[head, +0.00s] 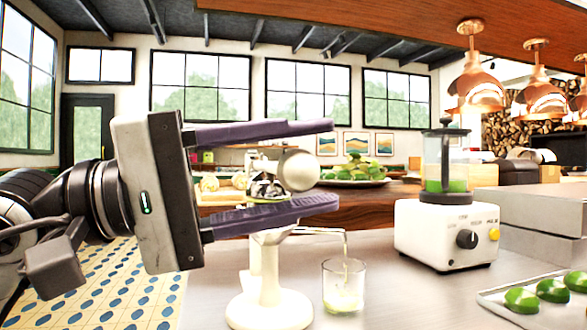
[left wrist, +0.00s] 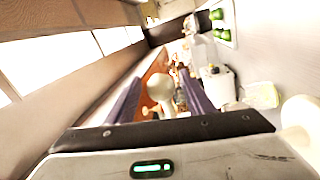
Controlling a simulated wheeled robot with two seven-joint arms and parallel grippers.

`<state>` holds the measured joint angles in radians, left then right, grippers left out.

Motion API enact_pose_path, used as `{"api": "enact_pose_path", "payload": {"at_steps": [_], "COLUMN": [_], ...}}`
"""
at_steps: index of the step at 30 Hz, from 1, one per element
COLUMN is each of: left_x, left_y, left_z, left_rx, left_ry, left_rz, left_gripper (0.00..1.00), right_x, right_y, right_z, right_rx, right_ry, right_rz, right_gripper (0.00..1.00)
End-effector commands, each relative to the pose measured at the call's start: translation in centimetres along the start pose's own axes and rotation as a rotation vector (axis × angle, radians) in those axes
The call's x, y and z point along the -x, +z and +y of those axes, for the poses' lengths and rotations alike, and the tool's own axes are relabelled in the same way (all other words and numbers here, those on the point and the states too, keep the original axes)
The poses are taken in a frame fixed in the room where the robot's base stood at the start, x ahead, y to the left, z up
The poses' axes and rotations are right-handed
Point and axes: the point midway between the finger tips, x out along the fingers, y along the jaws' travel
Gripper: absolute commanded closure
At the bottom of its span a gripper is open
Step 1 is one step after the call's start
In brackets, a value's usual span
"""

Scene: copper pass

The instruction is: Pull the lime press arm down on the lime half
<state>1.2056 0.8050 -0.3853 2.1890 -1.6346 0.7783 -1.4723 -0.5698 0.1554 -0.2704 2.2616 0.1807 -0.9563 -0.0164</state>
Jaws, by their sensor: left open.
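The lime press (head: 268,298) stands on the counter, with a white round base and column. Its arm ends in a pale ball knob (head: 299,170). My left gripper (head: 333,165) is open, with one purple finger above the knob and one below it in the head view. In the left wrist view the knob (left wrist: 160,88) sits between the two fingers; I cannot tell whether they touch it. The lower finger hides the top of the press, and I cannot make out a lime half in it. A glass (head: 343,290) with pale liquid stands under the thin spout. My right gripper is not in view.
A white blender (head: 447,232) with green contents stands to the right. A tray (head: 497,300) with green lime halves (head: 522,300) lies at the right front. A fruit plate (head: 355,182) is farther back. Copper lamps (head: 479,80) hang above.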

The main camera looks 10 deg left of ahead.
Motion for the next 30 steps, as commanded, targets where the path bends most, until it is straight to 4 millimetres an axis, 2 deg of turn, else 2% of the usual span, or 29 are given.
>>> {"api": "enact_pose_path", "payload": {"at_steps": [5, 12, 18, 24, 30], "left_x": [1.5, 6.1, 9.0, 10.2, 10.3], "left_y": [-0.1, -0.1, -0.1, 0.0, 0.0], "left_z": [-0.1, -0.4, -0.3, -0.1, 0.0], "left_rx": [0.001, 0.003, 0.003, 0.001, 0.001], "left_ry": [-0.001, -0.003, -0.002, -0.001, -0.001], "left_rz": [0.004, 0.005, 0.003, 0.001, 0.0], "left_gripper": [0.52, 0.52, 0.52, 0.52, 0.52], "right_x": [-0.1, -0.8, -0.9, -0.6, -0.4], "right_y": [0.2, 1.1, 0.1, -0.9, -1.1], "right_z": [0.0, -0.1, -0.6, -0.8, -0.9], "right_rx": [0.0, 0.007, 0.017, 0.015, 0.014], "right_ry": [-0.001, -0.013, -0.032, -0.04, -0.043], "right_rz": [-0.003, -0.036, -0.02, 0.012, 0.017], "right_gripper": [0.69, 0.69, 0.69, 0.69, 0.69]}}
